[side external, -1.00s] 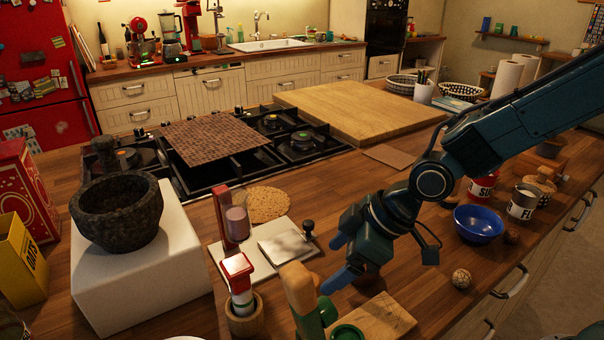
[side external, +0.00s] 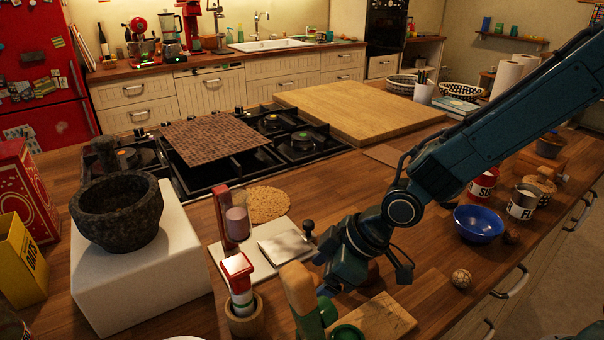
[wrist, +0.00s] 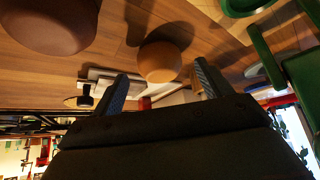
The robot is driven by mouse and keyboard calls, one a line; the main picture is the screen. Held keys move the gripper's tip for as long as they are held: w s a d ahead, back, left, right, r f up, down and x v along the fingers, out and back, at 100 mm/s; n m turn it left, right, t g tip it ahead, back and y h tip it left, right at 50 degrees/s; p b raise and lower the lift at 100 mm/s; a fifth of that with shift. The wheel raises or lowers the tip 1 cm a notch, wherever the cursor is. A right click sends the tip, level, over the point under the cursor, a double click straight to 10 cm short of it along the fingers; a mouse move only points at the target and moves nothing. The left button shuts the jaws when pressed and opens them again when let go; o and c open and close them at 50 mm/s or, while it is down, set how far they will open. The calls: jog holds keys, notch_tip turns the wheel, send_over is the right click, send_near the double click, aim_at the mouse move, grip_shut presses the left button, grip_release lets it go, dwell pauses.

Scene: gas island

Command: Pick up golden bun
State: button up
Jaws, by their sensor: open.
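In the wrist view, a round golden-tan bun (wrist: 160,62) rests on the wooden counter, in the gap between the tips of my two fingers. My gripper (wrist: 160,76) is open, with one finger to each side of the bun; I cannot tell whether either touches it. A darker, reddish-brown round bun (wrist: 50,24) lies at the upper left of that view. In the side view my gripper (side external: 326,273) is low over the counter, beyond the green-topped object.
A wooden-handled green object (side external: 302,296) and a small cutting board (side external: 378,320) stand close in front of my gripper. A white board (side external: 262,262) and a red-topped grinder (side external: 238,275) are to its left. A blue bowl (side external: 478,223) stands to the right.

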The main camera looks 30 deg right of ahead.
jog(key=shift+x, duration=1.1)
jog(key=c, duration=1.1)
